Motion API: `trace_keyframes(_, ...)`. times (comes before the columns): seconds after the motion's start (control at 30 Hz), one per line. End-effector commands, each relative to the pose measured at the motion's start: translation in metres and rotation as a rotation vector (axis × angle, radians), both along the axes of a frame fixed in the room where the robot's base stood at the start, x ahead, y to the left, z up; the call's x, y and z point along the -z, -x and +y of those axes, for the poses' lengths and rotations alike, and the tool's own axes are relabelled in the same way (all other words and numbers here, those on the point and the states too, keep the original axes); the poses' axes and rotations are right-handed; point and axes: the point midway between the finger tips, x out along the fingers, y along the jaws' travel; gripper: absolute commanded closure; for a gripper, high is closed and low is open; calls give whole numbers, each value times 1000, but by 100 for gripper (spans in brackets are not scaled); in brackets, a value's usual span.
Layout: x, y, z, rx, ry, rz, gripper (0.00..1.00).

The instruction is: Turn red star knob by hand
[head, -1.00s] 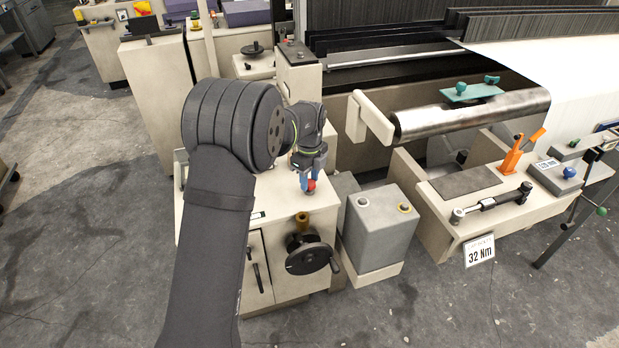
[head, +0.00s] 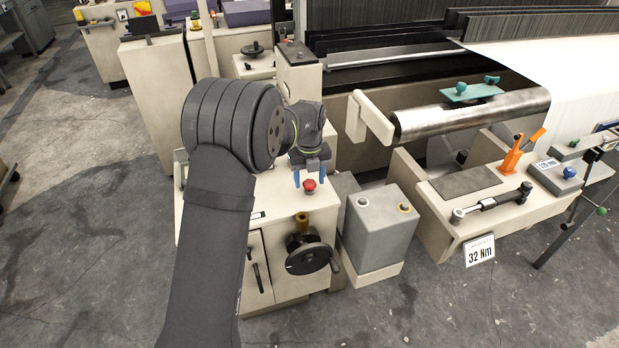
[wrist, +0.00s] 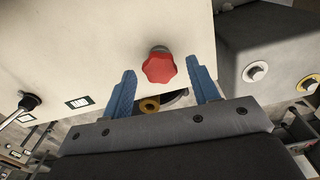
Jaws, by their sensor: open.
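The red star knob (head: 310,185) stands on the top of a cream cabinet (head: 281,213). In the wrist view the red star knob (wrist: 159,66) shows whole, with its lobed rim and a grey collar behind it. My gripper (head: 311,178) has blue fingers and is open above the cabinet top. In the wrist view my gripper (wrist: 163,82) has one finger on each side of the knob's line, apart from it. Nothing is between the fingers' pads that I can see held.
A black handwheel (head: 308,254) and a brown knob (head: 302,219) are on the cabinet's front. A grey box (head: 380,228) stands to the right. The metal roller (head: 470,110) and loom lie farther right. Open floor is in front.

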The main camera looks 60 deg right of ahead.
Motion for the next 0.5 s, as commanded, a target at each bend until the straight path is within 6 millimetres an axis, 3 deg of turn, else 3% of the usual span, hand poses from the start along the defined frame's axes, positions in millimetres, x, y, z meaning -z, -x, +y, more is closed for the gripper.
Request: trace_keyframes(0.5, -50, 0, 0, -1, 2, -1, 45)
